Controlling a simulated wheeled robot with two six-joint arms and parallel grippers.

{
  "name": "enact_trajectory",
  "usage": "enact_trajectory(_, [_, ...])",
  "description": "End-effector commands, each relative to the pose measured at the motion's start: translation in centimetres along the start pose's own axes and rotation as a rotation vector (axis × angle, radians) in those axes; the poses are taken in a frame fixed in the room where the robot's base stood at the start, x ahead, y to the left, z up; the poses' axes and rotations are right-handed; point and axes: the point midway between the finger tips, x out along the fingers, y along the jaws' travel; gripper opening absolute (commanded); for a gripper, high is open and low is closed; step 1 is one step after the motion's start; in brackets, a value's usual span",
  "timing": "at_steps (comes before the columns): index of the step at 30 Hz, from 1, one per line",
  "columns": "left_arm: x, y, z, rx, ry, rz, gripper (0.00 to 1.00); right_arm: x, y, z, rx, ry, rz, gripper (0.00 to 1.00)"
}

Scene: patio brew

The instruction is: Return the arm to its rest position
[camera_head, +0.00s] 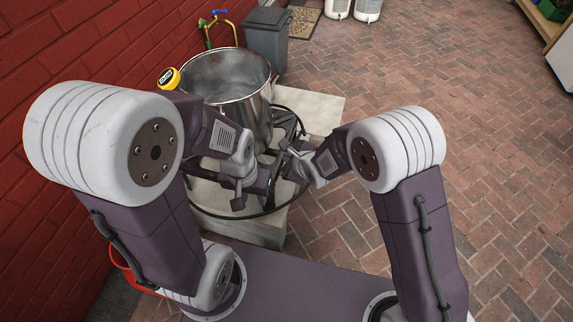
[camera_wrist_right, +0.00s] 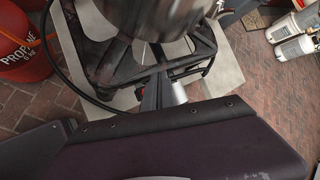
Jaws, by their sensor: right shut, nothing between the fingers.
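In the head view both of my arms reach forward to the pot stand. My left gripper (camera_head: 240,202) is low at the near side of the stand; its fingers are too small and dark to tell open from shut. My right gripper (camera_head: 287,150) is shut and empty, close to the right side of the burner stand (camera_head: 292,122). In the right wrist view my right gripper (camera_wrist_right: 156,92) points toward the black stand under the pot. I cannot tell whether it touches the stand.
A large steel pot (camera_head: 262,117) stands on the burner, with a yellow dial (camera_head: 169,78) at its rim. A concrete slab (camera_head: 322,107) lies below. A red brick wall is at left. A red propane tank (camera_wrist_right: 22,42) stands nearby. Open brick paving (camera_head: 480,150) lies at right.

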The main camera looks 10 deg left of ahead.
Motion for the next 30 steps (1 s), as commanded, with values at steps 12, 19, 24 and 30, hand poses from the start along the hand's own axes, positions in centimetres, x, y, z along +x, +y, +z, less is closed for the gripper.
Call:
enact_trajectory(12, [-0.7, 0.0, -0.1, 0.000, 0.000, 0.000, 0.36, -0.6, -0.4, 0.4, 0.000, 0.000, 0.000, 0.00])
enact_trajectory(19, [-0.8, 0.0, -0.1, 0.000, 0.000, 0.000, 0.36, -0.9, -2.1, -0.6, 0.026, 0.011, -0.027, 0.00])
enact_trajectory(24, [-0.8, 0.0, -0.1, 0.000, 0.000, 0.000, 0.36, -6.3, -12.0, -4.5, 0.148, 0.039, -0.212, 0.00])
enact_trajectory(30, [-0.7, 0.0, -0.1, 0.000, 0.000, 0.000, 0.36, -17.0, -13.8, -15.8, -0.072, 0.330, -0.175, 0.00])
